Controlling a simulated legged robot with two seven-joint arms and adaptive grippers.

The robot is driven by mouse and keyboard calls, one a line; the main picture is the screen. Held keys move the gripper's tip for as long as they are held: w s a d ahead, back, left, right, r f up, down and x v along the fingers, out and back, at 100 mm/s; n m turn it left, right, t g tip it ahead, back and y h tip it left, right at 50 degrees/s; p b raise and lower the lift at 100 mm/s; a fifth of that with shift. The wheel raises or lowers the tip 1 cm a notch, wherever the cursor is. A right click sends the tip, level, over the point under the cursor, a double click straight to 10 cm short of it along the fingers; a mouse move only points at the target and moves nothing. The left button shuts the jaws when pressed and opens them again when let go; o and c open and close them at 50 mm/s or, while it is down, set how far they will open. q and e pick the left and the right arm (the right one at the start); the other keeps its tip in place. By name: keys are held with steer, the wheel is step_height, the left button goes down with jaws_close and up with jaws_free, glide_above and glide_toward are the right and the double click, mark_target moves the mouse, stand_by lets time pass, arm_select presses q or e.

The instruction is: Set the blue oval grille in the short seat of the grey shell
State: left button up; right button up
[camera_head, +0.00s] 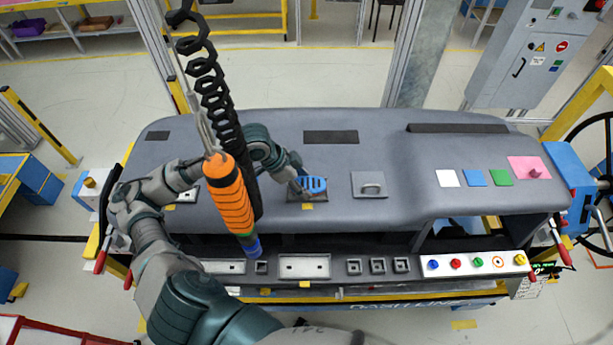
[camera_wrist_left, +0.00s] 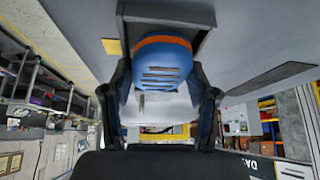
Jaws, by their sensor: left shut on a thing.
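The blue oval grille (camera_head: 315,184) has slots and an orange band, which shows in the wrist view (camera_wrist_left: 162,62). My left gripper (camera_head: 302,186) is shut on it, one finger at each side in the wrist view. The grille is over a dark rectangular seat (camera_head: 320,199) in the top of the grey shell (camera_head: 400,150). A yellow tag is beside this seat. The wrist view shows the seat's rim (camera_wrist_left: 206,22) around the far end of the grille. I cannot tell whether the grille touches the seat floor. My right gripper is out of view.
An orange tool (camera_head: 230,195) hangs on a black coiled hose in front of the left part of the shell. A grey handled plate (camera_head: 370,185) is right of the seat. A button strip (camera_head: 465,263) and small square sockets (camera_head: 377,266) line the front.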

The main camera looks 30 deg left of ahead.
arm_select(q)
steer(key=shift+s+f, duration=0.1)
steer(key=shift+f, duration=0.1)
steer(key=o, duration=1.2)
